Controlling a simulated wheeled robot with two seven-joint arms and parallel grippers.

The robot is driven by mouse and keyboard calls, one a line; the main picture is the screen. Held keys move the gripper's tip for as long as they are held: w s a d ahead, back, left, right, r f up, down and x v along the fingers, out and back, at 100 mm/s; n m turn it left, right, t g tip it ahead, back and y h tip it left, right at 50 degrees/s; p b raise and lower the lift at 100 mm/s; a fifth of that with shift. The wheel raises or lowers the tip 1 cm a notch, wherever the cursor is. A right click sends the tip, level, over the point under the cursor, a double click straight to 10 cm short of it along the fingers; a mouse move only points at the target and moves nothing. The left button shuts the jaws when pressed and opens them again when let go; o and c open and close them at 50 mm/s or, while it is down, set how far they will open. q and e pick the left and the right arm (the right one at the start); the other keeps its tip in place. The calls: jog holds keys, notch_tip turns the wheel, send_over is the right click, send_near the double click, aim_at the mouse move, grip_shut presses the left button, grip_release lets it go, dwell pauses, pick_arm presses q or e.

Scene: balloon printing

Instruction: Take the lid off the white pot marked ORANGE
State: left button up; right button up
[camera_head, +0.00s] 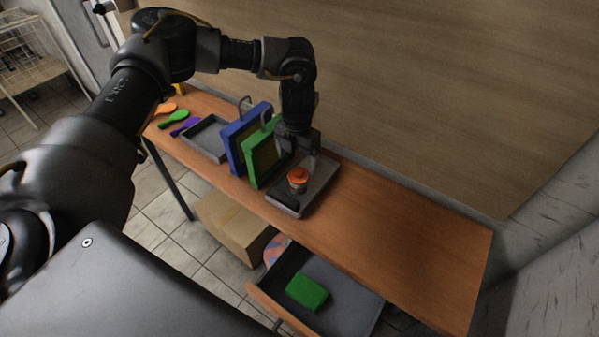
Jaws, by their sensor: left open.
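A small white pot (297,187) stands in a grey tray on the wooden table. Any marking on the pot is too small to read. My left gripper (301,158) is open and points down, just behind and above the pot, beside the green frame. Whether its fingertips touch the lid cannot be told. My right gripper is not in view.
The grey tray (322,179) also holds a dark item (284,196). Green (262,160) and blue (233,142) frames stand left of it. Another tray (205,137) and paddles lie farther left. The table's right side is clear. An open drawer (345,300) holds a green block (306,291).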

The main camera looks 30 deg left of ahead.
aim_at(298, 172)
pick_arm(q)
jog(key=shift+f, duration=0.2)
jog(key=shift+f+p, duration=0.2)
jog(key=shift+p, duration=0.2)
jog(key=f, duration=0.1)
jog(key=f+p, duration=0.2)
jog(key=shift+w+f, duration=0.25)
jog(key=shift+f, duration=0.65)
jog(key=c, duration=1.1)
